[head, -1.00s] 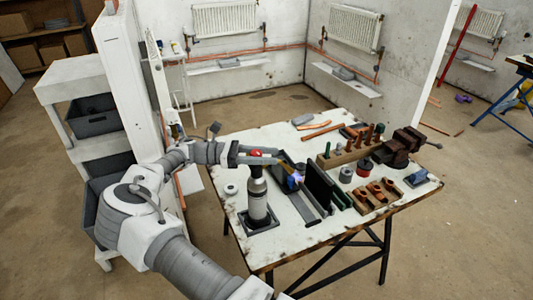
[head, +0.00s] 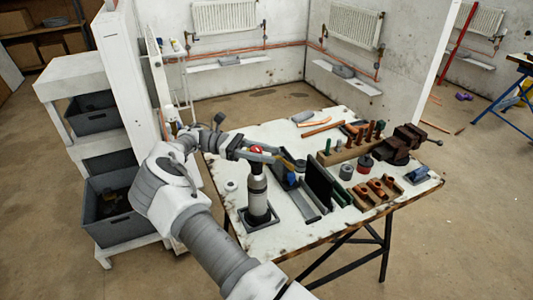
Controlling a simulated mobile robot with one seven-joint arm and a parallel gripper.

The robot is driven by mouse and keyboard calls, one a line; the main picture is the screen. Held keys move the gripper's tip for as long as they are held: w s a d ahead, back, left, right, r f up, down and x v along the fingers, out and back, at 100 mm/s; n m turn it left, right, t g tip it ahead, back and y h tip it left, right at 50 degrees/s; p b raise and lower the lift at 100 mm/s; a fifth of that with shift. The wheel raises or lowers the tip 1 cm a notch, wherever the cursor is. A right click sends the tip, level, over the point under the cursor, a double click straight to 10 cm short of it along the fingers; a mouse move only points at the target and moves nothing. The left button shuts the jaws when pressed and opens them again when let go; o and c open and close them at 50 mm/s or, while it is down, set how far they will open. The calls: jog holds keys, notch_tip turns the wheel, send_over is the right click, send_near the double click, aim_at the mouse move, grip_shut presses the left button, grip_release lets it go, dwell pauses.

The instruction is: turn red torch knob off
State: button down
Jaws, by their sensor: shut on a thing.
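The torch stands upright in a dark square base on the workbench, with a grey cylinder (head: 257,195) and a dark upper part. Its red knob (head: 256,149) is at the top, partly hidden by my gripper. My gripper (head: 264,152) comes in from the left at the height of the knob and is shut on it. The torch's brass-coloured tube (head: 285,162) points to the right, beyond the gripper. Whether a flame burns at its end cannot be told clearly now.
The worn white workbench (head: 325,228) also holds a dark upright panel (head: 318,182), a wooden rack with pegs (head: 350,150), a block of copper fittings (head: 376,190) and a vise (head: 403,143). A white shelf unit with grey bins (head: 112,210) stands at the left, close to my arm.

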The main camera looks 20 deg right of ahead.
jog(key=shift+c, duration=2.4)
grip_release()
jog(key=shift+f, duration=0.2)
jog(key=shift+r, duration=0.1)
jog(key=s+d+r, duration=0.8)
jog(key=r, duration=0.3)
jog(key=shift+s+d, duration=0.15)
jog(key=shift+f, duration=0.1)
